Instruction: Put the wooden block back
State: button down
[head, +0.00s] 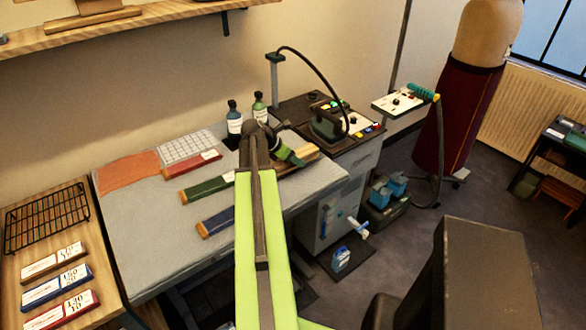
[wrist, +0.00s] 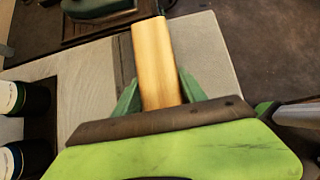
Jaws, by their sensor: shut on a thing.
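The wooden block (wrist: 153,50) is a plain, pale, long block. In the wrist view it lies lengthwise between the two green fingers of my gripper (wrist: 158,92), which are shut on its sides. In the head view my gripper (head: 291,156) is over the right part of the grey padded table (head: 130,240). The block (head: 305,154) shows there only partly, behind the fingers and my arm. I cannot tell whether the block touches the table top.
An iron (head: 328,122) sits on the dark station at back right. A wooden side table (head: 105,312) holds labelled bars and a rack.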

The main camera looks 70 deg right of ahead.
aim_at(294, 165)
notch_tip(294, 165, down, 4)
jog(key=shift+r+b, duration=0.25)
jog(key=shift+b, duration=0.9)
jog(key=shift+r, duration=0.25)
jog(key=shift+f, duration=0.2)
jog(key=c, duration=0.6)
grip_release()
jog(key=shift+c, duration=0.2)
jog(key=shift+r, duration=0.2)
jog(key=p+v, duration=0.9)
jog(key=v, duration=0.3)
jog(key=shift+r+p, duration=0.1)
jog(key=shift+p, duration=0.25)
